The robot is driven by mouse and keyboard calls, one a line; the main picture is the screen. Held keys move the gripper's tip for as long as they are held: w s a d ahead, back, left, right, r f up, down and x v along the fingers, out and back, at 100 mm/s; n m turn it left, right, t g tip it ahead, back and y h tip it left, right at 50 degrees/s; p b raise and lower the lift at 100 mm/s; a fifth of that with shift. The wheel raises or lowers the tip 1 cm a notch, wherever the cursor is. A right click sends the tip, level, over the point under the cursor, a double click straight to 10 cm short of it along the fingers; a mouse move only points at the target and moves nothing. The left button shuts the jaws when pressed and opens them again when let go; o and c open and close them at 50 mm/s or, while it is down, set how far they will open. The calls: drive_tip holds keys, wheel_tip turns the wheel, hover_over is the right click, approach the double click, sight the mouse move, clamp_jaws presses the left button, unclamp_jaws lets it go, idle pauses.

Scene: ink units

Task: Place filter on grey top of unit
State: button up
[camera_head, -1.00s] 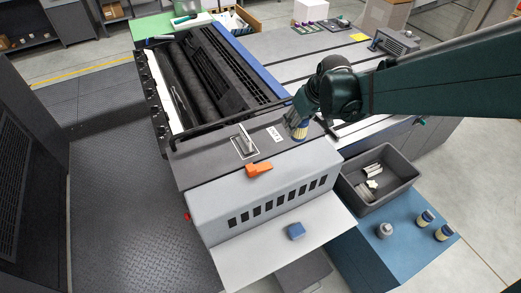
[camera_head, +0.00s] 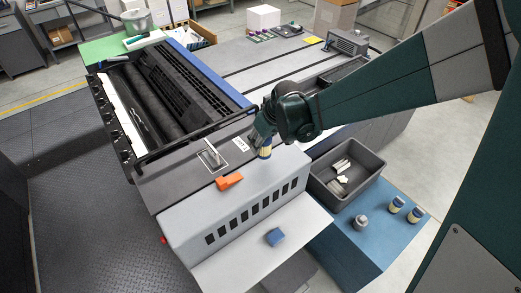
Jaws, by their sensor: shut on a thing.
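The filter (camera_head: 265,153) is a small cream cylinder with dark blue bands. My gripper (camera_head: 263,144) is shut on its upper part and hides that part. The filter is upright over the right part of the unit's grey top (camera_head: 180,178), near where the top meets the light grey front housing. I cannot tell whether its base touches the surface.
A grey bin (camera_head: 348,203) with white pieces is at right. A blue block (camera_head: 276,237) lies on the pale front shelf.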

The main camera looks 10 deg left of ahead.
sight(269, 142)
drive_tip(key=shift+f, duration=2.1)
drive_tip(key=shift+f, duration=0.2)
drive_tip(key=o, duration=1)
drive_tip(key=shift+r, duration=0.2)
drive_tip(key=shift+r, duration=0.15)
drive_tip(key=shift+v, duration=5.9)
